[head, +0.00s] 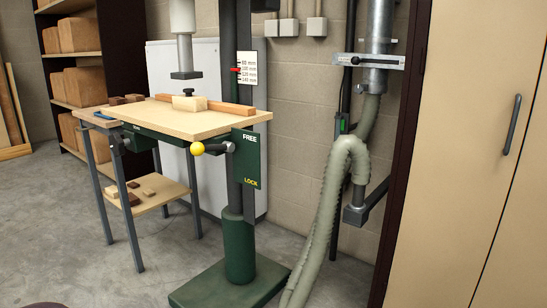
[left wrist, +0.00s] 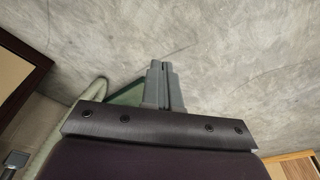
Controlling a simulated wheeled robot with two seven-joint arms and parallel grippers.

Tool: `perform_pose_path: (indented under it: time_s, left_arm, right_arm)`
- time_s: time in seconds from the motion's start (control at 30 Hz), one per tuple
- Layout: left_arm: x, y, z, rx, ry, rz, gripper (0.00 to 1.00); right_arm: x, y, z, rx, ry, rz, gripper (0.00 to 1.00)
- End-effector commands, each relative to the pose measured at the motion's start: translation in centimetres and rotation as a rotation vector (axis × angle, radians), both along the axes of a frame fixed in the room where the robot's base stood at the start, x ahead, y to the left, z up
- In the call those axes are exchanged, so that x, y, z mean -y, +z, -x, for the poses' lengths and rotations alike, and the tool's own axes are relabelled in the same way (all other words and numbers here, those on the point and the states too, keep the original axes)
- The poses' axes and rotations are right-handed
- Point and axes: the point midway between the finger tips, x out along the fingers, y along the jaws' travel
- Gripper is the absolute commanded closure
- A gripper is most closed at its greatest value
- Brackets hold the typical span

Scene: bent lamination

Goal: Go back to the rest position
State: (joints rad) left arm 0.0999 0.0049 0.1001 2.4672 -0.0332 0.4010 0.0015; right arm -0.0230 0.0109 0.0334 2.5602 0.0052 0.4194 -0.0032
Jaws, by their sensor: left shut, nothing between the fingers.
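My left gripper (left wrist: 162,68) shows in the left wrist view with its two grey fingers together and nothing between them. It hangs over bare concrete floor. Neither gripper shows in the head view. My right gripper is in no view. In the head view a green machine (head: 240,240) stands on the floor with a wooden table top (head: 160,122). Its lever with a yellow knob (head: 197,149) sticks out to the left, beside a plate marked FREE and LOCK (head: 246,160).
A thick grey-green hose (head: 330,220) hangs down to the floor right of the machine. A beige cabinet (head: 470,150) fills the right side. A shelf with wooden blocks (head: 82,85) stands at the back left. The floor (head: 80,220) at the left front is mostly clear.

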Motion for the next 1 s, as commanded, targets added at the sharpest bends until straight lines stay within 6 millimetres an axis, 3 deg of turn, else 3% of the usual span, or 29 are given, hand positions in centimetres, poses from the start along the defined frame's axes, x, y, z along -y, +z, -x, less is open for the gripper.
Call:
perform_pose_path:
  time_s: [0.03, 0.1, 0.27, 0.5, 0.6, 0.7, 0.77, 1.0]
  left_arm:
    - [2.2, 4.0, 2.7, -0.065, -0.027, 0.027, 1.0]
    - [3.8, 8.5, 2.5, -0.052, -0.102, 0.024, 1.0]
    - [3.5, 17.1, 2.5, -0.052, -0.093, 0.023, 1.0]
    - [3.5, 32.7, 2.4, -0.05, -0.095, 0.022, 1.0]
    - [3.5, 37.7, 2.4, -0.05, -0.095, 0.022, 1.0]
    - [3.5, 40.7, 2.4, -0.05, -0.094, 0.021, 1.0]
    - [3.5, 41.6, 2.4, -0.05, -0.094, 0.021, 1.0]
    - [3.4, 41.5, 2.4, -0.05, -0.094, 0.021, 1.0]
  right_arm:
    - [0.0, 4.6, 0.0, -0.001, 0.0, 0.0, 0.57]
    - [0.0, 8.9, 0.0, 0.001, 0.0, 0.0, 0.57]
    - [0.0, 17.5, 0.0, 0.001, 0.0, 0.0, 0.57]
    - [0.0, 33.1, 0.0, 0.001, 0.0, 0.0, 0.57]
    - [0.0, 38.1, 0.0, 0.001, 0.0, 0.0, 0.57]
    - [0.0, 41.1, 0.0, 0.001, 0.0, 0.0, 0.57]
    - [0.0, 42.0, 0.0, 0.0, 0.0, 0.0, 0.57]
    - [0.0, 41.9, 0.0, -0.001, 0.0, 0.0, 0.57]
